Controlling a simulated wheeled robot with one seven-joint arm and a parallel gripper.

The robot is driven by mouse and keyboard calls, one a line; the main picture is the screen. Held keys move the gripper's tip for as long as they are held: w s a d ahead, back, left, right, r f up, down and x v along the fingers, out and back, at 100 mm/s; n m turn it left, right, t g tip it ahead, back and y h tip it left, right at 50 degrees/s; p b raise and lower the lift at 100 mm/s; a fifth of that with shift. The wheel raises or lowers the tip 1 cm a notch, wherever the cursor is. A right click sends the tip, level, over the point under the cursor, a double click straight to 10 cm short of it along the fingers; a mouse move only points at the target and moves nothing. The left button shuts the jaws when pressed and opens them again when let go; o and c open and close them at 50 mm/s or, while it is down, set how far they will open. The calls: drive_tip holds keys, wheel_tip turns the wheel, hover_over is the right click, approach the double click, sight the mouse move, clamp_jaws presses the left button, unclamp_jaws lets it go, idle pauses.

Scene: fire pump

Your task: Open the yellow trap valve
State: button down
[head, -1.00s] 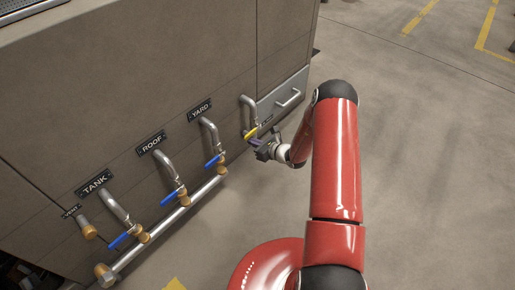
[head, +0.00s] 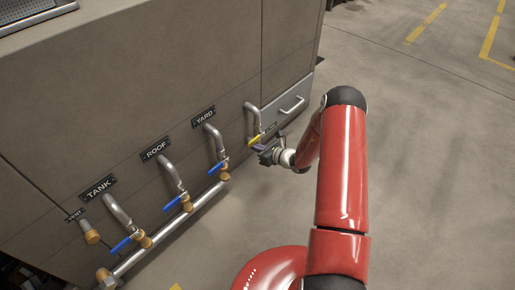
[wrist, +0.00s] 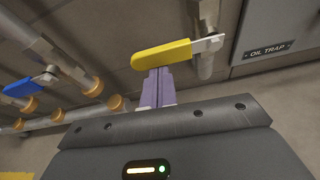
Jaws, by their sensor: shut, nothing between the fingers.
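The yellow trap valve handle (head: 254,141) is on the rightmost pipe of the panel. In the wrist view the yellow lever (wrist: 161,55) lies nearly level across its grey pipe, its metal end at the pivot (wrist: 207,44) on the right. My gripper (head: 259,147) is at the lever in the head view. In the wrist view its purple fingers (wrist: 156,88) are together, with nothing between them, and their tips are right at the lever's lower edge. I cannot tell whether they touch it.
An "OIL TRAP" plate (wrist: 269,48) is on a drawer right of the valve. Blue-handled valves marked YARD (head: 218,167), ROOF (head: 178,202) and TANK (head: 127,242) stand to the left, above a silver manifold pipe (head: 163,235). The floor to the right is clear.

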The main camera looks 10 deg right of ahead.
drive_tip(key=shift+r, duration=0.15)
wheel_tip(320, 180, up, 2)
drive_tip(key=m, duration=0.1)
drive_tip(key=m+y+p, duration=0.1)
drive_tip(key=m, duration=0.1)
drive_tip(key=shift+r+g+y, duration=0.2)
drive_tip(key=shift+g+y, duration=0.1)
drive_tip(key=shift+g, duration=0.1)
drive_tip(key=w+d+r+m+y, duration=0.2)
drive_tip(key=d+r+m+y, duration=0.1)
drive_tip(key=m, duration=0.6)
drive_tip(key=shift+w+d+r+m+y+p, duration=0.35)
drive_tip(key=shift+r+y, duration=0.15)
drive_tip(key=shift+r, duration=0.4)
drive_tip(key=shift+d, duration=0.1)
